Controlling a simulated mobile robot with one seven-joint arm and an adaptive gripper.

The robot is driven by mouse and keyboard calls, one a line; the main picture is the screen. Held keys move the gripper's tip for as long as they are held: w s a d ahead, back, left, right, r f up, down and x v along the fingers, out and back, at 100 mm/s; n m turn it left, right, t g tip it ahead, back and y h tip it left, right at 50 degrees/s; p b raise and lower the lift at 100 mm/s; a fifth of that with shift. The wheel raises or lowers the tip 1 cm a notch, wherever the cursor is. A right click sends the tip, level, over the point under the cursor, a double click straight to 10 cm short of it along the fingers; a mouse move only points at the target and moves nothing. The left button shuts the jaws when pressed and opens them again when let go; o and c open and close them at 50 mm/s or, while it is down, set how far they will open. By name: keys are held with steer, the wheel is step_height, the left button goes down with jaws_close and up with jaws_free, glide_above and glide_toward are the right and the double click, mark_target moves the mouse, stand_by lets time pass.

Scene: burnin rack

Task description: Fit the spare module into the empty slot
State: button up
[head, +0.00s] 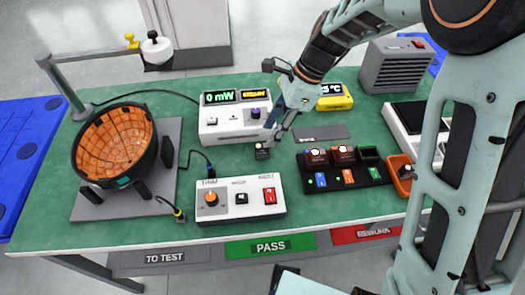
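A black rack (346,178) stands on the green table, right of centre. Two dark red-topped modules, the left one (317,156) and the middle one (343,155), sit in it above blue and orange tags. The right slot (368,155), above a green tag, looks empty. My gripper (268,146) points down left of the rack, near the front of the white meter. A small dark block (262,153) shows at its fingertips. I cannot tell whether the block is held, nor whether it is the spare module. The finger gap is too small to make out.
A white switch box (240,199) stands front centre, and the white meter (235,122) behind it. An orange tray (401,174) lies right of the rack. A black bowl with orange lining (115,143) stands left. A dark flat plate (320,133) lies behind the rack.

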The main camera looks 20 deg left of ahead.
mark_target(263, 145)
steer(key=x, duration=0.5)
steer(key=shift+s+f+b, duration=0.1)
steer(key=shift+s+b, duration=0.3)
jaws_close()
